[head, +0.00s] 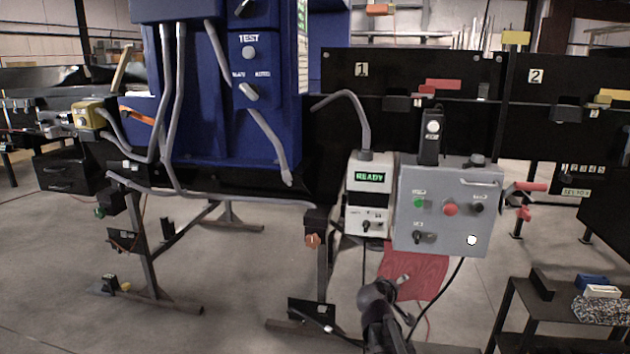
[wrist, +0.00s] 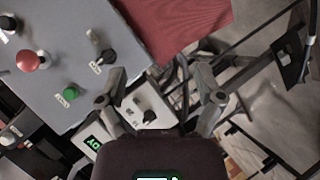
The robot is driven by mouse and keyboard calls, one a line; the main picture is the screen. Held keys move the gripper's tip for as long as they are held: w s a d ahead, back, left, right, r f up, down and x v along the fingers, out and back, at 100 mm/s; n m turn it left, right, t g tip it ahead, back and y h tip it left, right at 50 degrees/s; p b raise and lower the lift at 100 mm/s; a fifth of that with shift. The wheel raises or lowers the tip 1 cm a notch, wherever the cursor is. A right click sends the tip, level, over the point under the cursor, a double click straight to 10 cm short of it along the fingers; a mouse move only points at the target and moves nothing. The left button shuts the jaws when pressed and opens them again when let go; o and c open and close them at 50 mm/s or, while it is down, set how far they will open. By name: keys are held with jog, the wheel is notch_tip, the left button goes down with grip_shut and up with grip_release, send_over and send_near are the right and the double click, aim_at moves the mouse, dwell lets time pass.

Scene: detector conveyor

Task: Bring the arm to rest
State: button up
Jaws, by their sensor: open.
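My gripper (wrist: 160,88) shows in the wrist view with its two fingers spread apart and nothing between them. Beyond the fingers are the grey control box (wrist: 70,50), with a red button and a green button, and a small white box (wrist: 150,107) with a knob. In the head view part of my arm (head: 380,310) rises from the bottom edge, below the white READY box (head: 367,205) and the grey control box (head: 440,235). I cannot make out the fingertips clearly there. I cannot tell whether the gripper touches anything.
A red cloth (head: 420,275) hangs under the grey box, and dark cables run down beside it. A blue cabinet (head: 215,120) with grey hoses stands left. A dark low table (head: 555,312) with several small items stands at the lower right. Open concrete floor (head: 225,290) lies left.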

jog(key=s+a+f+m+g+y, duration=0.2)
jog(key=s+f+g+y, duration=0.15)
jog(key=s, duration=0.35)
jog(key=s+a+f+m+g+y, duration=0.2)
jog(key=s+a+f+g, duration=0.15)
jog(key=s, duration=0.45)
jog(key=s+a+f+m+g+y, duration=0.1)
jog(key=s+f+m+g+y, duration=0.2)
jog(key=s, duration=0.4)
notch_tip(320, 180, up, 33)
jog(key=n+p, duration=0.1)
jog(key=p, duration=3.3)
jog(key=shift+g, duration=0.3)
jog(key=shift+a+h, duration=0.1)
jog(key=shift+h, duration=0.15)
